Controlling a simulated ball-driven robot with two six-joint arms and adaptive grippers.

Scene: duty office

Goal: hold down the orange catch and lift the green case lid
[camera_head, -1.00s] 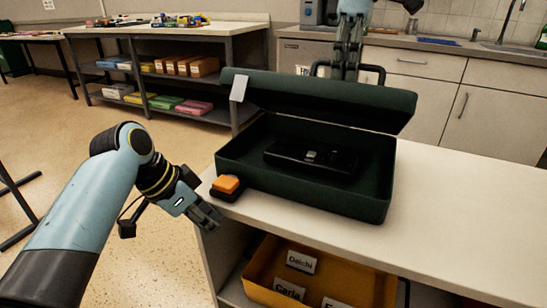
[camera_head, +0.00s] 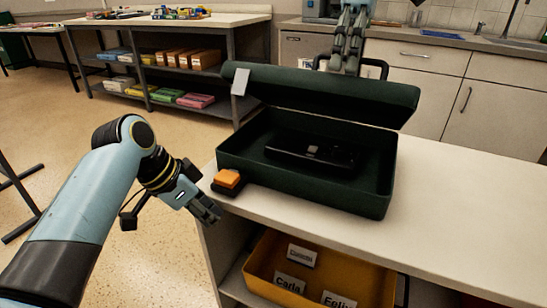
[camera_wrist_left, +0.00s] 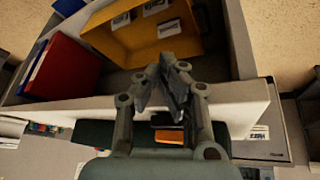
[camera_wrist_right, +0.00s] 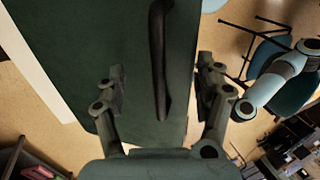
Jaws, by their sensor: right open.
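The dark green case (camera_head: 250,175) stands on the counter with its lid (camera_head: 310,95) raised, standing open at a tilt above the base. A dark device (camera_head: 310,155) lies inside. The orange catch (camera_head: 228,178) sits on a black block at the case's front left corner. My left gripper (camera_head: 208,212) is just in front of the catch, apart from it, with its fingers together; they also show in the left wrist view (camera_wrist_left: 165,75). My right gripper (camera_head: 349,60) is behind the lid at its black handle (camera_head: 372,70). In the right wrist view its open fingers (camera_wrist_right: 160,90) stand either side of the handle (camera_wrist_right: 160,60).
A yellow tray (camera_head: 262,275) with name cards is on the shelf under the counter (camera_head: 440,200). The counter right of the case is clear. A workbench (camera_head: 165,28) with boxes on its shelves and kitchen cabinets (camera_head: 425,85) stand behind.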

